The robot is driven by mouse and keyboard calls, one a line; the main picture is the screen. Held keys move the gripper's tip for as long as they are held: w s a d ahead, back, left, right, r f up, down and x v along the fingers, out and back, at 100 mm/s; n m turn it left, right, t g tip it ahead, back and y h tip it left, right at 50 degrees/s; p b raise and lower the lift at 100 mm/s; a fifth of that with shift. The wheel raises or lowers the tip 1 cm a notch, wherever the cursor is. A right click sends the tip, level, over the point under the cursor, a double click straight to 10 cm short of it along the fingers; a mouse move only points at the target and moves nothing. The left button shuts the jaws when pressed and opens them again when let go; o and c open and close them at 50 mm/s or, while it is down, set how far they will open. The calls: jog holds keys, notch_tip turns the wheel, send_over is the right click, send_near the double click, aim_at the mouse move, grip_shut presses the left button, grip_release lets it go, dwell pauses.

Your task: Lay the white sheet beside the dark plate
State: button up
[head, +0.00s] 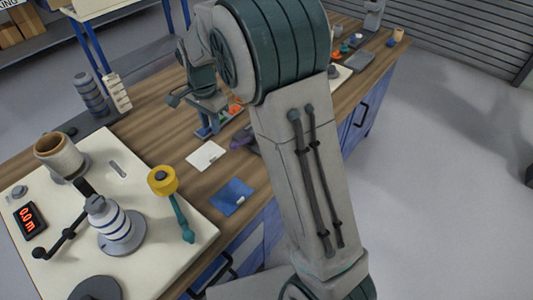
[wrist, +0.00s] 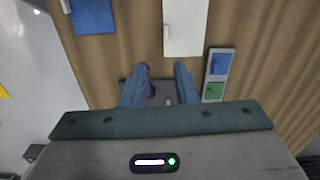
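The white sheet (head: 206,155) lies flat on the wooden bench; it also shows at the top of the wrist view (wrist: 184,28). My gripper (wrist: 161,68) is open, its two blue fingers apart with nothing held between them. The fingertips are just short of the sheet's near edge in the wrist view. A dark grey plate-like thing (wrist: 160,91) shows between and behind the fingers, partly hidden by them; I cannot tell surely that it is the dark plate. In the head view my arm hides most of this area.
A blue sheet (head: 232,196) lies near the bench edge. A narrow tray (wrist: 217,75) with blue and green pieces lies right of the fingers. A purple thing (wrist: 145,72) is by the left finger. A pale board (head: 135,180) with rollers fills the bench's near left.

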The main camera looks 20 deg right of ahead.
jog(key=s+d+r+n+t, duration=0.1)
jog(key=s+d+r+n, duration=0.1)
jog(key=s, duration=0.6)
jog(key=s+d+r+n, duration=0.2)
jog(key=s+d+n, duration=0.3)
jog(key=s, duration=0.3)
jog(key=s+d+r+n+t, duration=0.1)
jog(key=s+d+r+n, duration=0.1)
jog(key=s+d, duration=0.3)
jog(key=s+n, duration=0.1)
jog(key=s, duration=0.2)
jog(key=shift+s+d+r+t, duration=0.25)
jog(key=shift+s+t, duration=0.05)
jog(key=shift+s, duration=0.05)
